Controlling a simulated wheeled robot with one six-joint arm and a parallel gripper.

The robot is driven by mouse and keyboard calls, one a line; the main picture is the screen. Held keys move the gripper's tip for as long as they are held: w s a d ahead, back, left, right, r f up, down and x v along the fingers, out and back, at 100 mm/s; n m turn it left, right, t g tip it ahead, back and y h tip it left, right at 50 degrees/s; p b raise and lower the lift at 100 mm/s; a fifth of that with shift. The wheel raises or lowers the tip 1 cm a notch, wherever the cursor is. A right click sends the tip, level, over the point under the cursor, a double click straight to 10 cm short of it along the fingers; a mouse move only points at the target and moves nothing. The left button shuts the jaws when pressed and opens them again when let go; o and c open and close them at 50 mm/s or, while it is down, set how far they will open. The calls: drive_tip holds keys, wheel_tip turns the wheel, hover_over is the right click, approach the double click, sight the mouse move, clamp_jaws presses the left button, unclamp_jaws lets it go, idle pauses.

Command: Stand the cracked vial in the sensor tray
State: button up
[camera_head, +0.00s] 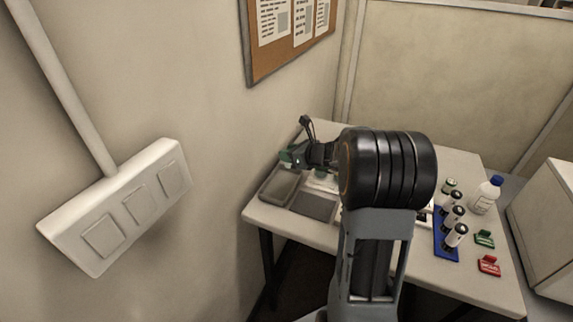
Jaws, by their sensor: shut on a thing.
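My gripper (296,154) is over the far left part of the table, seen from behind and partly hidden by my own arm. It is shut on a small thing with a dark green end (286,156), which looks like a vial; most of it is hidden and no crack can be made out. A shallow grey tray with a raised rim (264,197), which looks like the sensor tray, lies at the table's left edge, just below the gripper in the picture. I cannot tell whether the held vial touches it.
A flat dark grey pad (313,207) lies right of the tray. A blue rack (446,245) with several dark-banded vials stands at the right, near a white bottle (486,195), a green clip (484,239) and a red clip (489,265). A wall rises close on the left.

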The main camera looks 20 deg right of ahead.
drive_tip(key=w+f, duration=0.2)
drive_tip(key=f, duration=0.1)
drive_tip(key=w+d+f, duration=0.1)
drive_tip(key=f, duration=0.1)
drive_tip(key=shift+w+f, duration=0.1)
drive_tip(key=shift+w, duration=0.3)
drive_tip(key=shift+w+f, duration=0.2)
drive_tip(key=shift+f, duration=1.55)
drive_tip(key=shift+f, duration=0.15)
drive_tip(key=o, duration=0.9)
drive_tip(key=shift+o, duration=0.2)
